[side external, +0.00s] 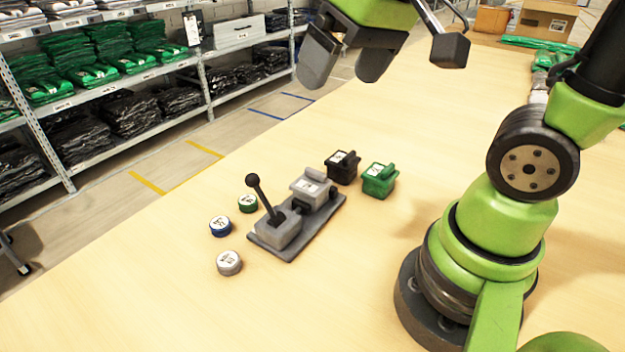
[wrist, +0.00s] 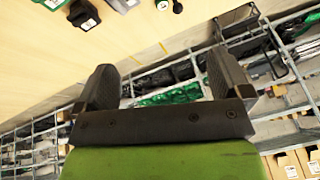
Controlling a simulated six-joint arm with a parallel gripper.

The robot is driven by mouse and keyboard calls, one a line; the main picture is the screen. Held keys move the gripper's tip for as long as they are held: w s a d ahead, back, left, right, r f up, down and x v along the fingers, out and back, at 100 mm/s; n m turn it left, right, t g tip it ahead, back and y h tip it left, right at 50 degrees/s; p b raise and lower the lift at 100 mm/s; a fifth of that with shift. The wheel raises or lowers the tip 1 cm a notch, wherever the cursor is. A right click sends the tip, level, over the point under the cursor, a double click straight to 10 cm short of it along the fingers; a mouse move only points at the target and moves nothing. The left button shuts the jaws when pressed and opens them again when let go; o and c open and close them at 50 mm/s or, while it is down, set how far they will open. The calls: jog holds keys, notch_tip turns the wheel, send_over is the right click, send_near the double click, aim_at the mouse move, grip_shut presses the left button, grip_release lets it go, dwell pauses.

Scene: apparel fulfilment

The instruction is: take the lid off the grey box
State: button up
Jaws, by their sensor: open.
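The grey box (side external: 312,187) is small and light grey, with a white label on top. It appears to sit on the dark base plate (side external: 322,216) of a lever device, at the end away from the lever. From here I cannot clearly make out the seam of its lid. My gripper (side external: 347,68) is open and empty, high above the table and well above the boxes. In the wrist view its two fingers (wrist: 163,75) are spread apart with nothing between them. The boxes show only partly at that view's top edge, where I cannot surely tell the grey one.
A black box (side external: 343,167) and a green box (side external: 379,180) stand close beside the grey one. Blue (side external: 220,226), green (side external: 247,203) and grey (side external: 229,263) round pieces lie left. The table's front is clear.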

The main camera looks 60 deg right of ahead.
jog(key=w+d+f+n+g, duration=0.2)
jog(key=w+d+f+g, duration=0.2)
jog(key=w+f, duration=0.45)
jog(key=h, duration=0.1)
send_over(311, 182)
jog(key=shift+n+g, duration=0.4)
jog(key=f, duration=0.9)
jog(key=shift+s+a+f, duration=0.15)
jog(key=shift+a+f, duration=0.05)
jog(key=shift+a, duration=0.05)
jog(key=f, duration=0.5)
jog(key=shift+d+f, duration=0.25)
jog(key=shift+f, duration=0.1)
jog(key=shift+c, duration=0.3)
jog(key=c, duration=0.9)
